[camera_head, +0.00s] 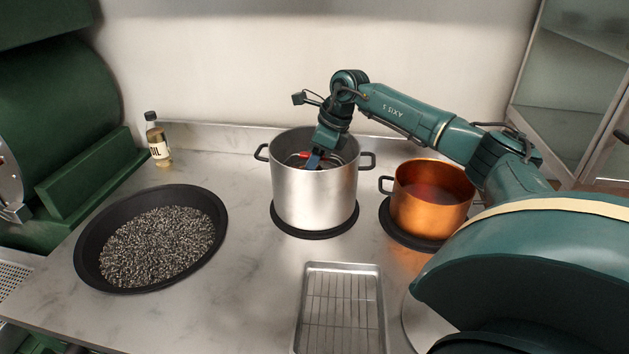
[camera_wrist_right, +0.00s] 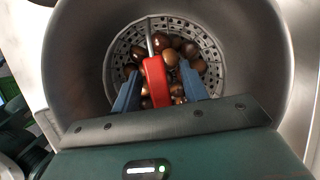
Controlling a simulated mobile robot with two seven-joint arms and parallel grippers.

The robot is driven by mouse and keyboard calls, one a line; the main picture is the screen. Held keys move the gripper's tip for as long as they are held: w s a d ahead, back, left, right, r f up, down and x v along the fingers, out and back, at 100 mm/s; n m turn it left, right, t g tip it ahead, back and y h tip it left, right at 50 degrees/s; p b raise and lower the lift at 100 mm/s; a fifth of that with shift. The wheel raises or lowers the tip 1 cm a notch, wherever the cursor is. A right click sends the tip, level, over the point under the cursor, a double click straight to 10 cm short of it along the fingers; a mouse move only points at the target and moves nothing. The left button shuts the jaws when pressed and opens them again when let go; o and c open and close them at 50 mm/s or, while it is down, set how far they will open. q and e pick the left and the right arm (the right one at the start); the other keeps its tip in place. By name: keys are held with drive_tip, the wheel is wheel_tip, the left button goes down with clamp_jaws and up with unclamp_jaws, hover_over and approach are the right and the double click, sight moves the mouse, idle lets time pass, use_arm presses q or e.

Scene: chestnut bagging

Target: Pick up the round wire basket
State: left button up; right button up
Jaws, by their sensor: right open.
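The round wire basket (camera_wrist_right: 208,46) is inside the tall steel pot (camera_head: 312,195) and holds several brown chestnuts (camera_wrist_right: 171,57). Its red handle (camera_wrist_right: 156,82) rises toward the camera in the right wrist view and shows as a small red piece in the head view (camera_head: 304,155). My right gripper (camera_wrist_right: 158,88) reaches down into the pot mouth. Its two blue fingers are open, one on each side of the red handle. The head view shows the gripper (camera_head: 313,162) at the pot's opening, with the basket mostly hidden. My left gripper is not in view.
A copper pot (camera_head: 430,205) stands right of the steel pot. A metal tray with a wire rack (camera_head: 342,266) lies in front. A wide black pan (camera_head: 86,262) of dark grit is at left, with an oil bottle (camera_head: 158,143) behind it. The counter between pan and tray is clear.

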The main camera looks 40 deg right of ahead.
drive_tip(key=shift+w+a+f, duration=0.1)
drive_tip(key=shift+f, duration=0.25)
drive_tip(key=shift+c, duration=0.3)
drive_tip(key=shift+r, duration=0.1)
clamp_jaws()
